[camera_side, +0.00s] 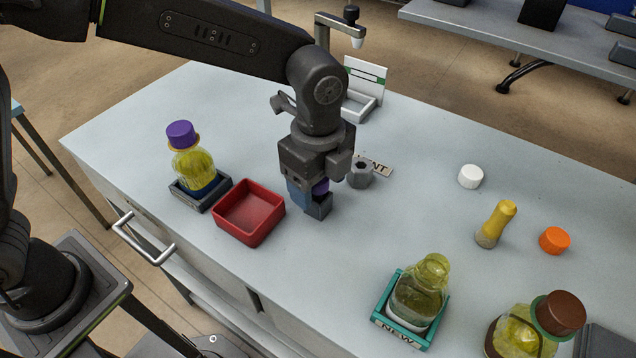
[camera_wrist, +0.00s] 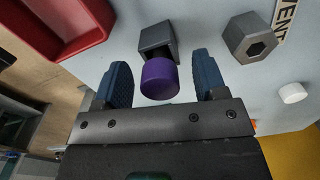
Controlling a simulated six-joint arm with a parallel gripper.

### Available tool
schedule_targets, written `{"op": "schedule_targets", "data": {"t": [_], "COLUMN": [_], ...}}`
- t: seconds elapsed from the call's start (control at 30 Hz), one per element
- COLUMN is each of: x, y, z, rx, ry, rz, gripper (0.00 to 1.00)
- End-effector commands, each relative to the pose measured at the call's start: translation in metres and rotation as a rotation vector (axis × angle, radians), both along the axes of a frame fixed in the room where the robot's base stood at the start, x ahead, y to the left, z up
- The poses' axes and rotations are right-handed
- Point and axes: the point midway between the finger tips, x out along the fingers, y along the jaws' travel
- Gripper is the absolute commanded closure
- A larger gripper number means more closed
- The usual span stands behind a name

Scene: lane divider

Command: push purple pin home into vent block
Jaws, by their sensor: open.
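The purple pin (camera_wrist: 160,78) shows as a purple round top between my gripper's two blue fingers in the wrist view, with a gap on each side. In the side view the pin (camera_side: 321,186) is mostly hidden by my gripper (camera_side: 314,190). My gripper is open around it, and the fingers also show in the wrist view (camera_wrist: 161,76). A dark grey square block (camera_wrist: 158,36) with an opening is right by the pin; I cannot tell how deep the pin sits in it. A grey hexagonal block (camera_side: 362,174) with a hexagonal hole (camera_wrist: 250,38) stands beside the VENT label (camera_side: 377,166).
A red tray (camera_side: 275,224) lies left of my gripper. A purple-capped bottle (camera_side: 191,166) stands in a dark holder beyond it. A yellow bottle (camera_side: 421,291) in a teal tray (camera_side: 404,338), a brown-capped bottle (camera_side: 520,338), and white (camera_side: 470,177) and orange (camera_side: 555,240) caps are to the right.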

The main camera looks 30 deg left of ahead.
Motion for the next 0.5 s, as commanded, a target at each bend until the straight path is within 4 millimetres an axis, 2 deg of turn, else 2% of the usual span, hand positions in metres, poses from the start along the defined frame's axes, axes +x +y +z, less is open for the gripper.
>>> {"op": "schedule_targets", "data": {"t": [0.07,0.5], "x": [0.0,0.0], "y": [-0.0001,-0.0001], "z": [0.0002,0.0005], "rx": [0.0,0.0], "ry": [0.0,0.0], "rz": [0.0,0.0], "gripper": [0.36,0.78]}}
